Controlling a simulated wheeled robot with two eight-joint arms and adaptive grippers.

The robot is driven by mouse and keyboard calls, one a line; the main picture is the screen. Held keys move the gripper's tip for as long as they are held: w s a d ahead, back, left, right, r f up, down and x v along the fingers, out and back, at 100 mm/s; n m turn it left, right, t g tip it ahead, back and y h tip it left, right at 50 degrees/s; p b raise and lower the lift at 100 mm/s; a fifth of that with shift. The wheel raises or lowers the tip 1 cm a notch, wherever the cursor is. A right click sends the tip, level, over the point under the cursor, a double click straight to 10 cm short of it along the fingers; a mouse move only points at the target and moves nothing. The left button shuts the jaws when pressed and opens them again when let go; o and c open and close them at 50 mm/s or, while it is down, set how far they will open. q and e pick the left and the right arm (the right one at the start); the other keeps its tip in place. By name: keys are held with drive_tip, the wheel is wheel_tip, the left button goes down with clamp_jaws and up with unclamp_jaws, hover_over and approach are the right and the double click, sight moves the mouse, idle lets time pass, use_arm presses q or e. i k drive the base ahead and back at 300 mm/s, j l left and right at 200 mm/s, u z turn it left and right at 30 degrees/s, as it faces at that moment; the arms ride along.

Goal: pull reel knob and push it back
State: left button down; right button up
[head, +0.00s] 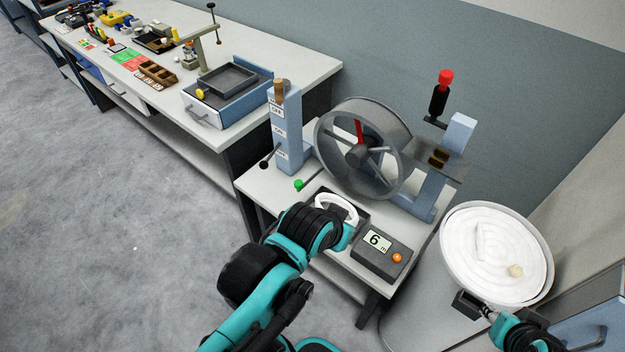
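The reel (362,150) is a grey spoked wheel with one red spoke, standing on a small white table. I cannot tell which part is the reel knob. A green knob (299,184) is at the table's left side, and a black ball-ended lever (265,164) sticks out left of the blue post. A red-topped black handle (440,92) stands upright at the right post. My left arm reaches over the table's front; its fingers are hidden behind the wrist. My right gripper (474,307) is in front of the white can, away from the reel; its opening is unclear.
A dark box with a display reading 6 (380,253) and an orange button sits at the table's front. A white ring (337,207) lies beside my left wrist. A round can (497,255) stands at right. A long bench (290,57) holds trays at the back left.

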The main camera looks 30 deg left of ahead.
sight(299, 185)
drive_tip(key=u, duration=0.4)
drive_tip(key=i+l+u, duration=0.1)
drive_tip(key=u, duration=0.35)
drive_tip(key=l+u, duration=0.15)
drive_tip(key=u, duration=0.25)
drive_tip(key=l+u, duration=0.1)
drive_tip(key=u, duration=0.3)
